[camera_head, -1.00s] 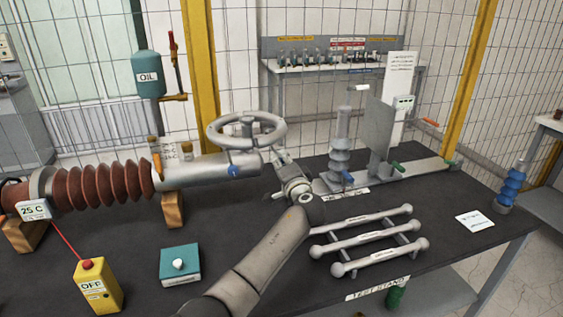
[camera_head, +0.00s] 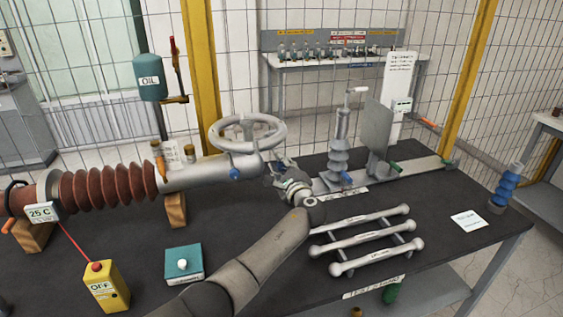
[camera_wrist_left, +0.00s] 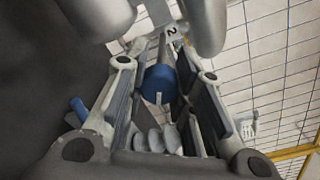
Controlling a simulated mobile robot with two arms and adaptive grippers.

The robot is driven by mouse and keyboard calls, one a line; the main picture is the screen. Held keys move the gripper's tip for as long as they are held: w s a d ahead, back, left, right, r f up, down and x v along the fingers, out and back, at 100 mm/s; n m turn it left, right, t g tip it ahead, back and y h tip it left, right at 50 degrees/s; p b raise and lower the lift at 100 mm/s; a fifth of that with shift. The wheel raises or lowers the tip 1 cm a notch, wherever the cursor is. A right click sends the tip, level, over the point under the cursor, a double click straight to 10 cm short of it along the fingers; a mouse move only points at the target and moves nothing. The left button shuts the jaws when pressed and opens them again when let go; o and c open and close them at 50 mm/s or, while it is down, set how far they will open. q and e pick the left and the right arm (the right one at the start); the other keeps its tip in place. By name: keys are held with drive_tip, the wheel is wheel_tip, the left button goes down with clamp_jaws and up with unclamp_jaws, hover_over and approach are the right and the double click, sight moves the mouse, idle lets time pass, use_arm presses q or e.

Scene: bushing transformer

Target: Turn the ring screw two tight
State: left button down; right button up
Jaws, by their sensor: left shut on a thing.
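My left gripper (camera_head: 270,174) is at the right end of this metal part, below the handwheel. In the left wrist view a blue ring screw (camera_wrist_left: 160,83) sits between the two fingers, below a tag marked 2 (camera_wrist_left: 171,30). My left gripper is shut on this blue ring screw. In the head view my gripper hides it. How far it is turned in cannot be told. My right gripper is not in view.
Grey rods (camera_head: 365,238) lie right of my arm. A slim stand with a blue part (camera_head: 341,150) rises behind the gripper. A teal box (camera_head: 183,264) and a yellow switch box (camera_head: 106,287) stand at the front left. The table between box and arm is clear.

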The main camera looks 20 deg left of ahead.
use_arm(q)
drive_tip(key=m+p, duration=0.2)
drive_tip(key=m, duration=0.3)
drive_tip(key=shift+p, duration=0.3)
drive_tip(key=shift+f+m+p, duration=0.15)
drive_tip(key=shift+m+p, duration=0.65)
drive_tip(key=shift+m, duration=1.4)
drive_tip(key=c, duration=1.2)
unclamp_jaws()
drive_tip(key=shift+o, duration=0.2)
drive_tip(key=v, duration=1.2)
drive_tip(key=shift+d, duration=0.2)
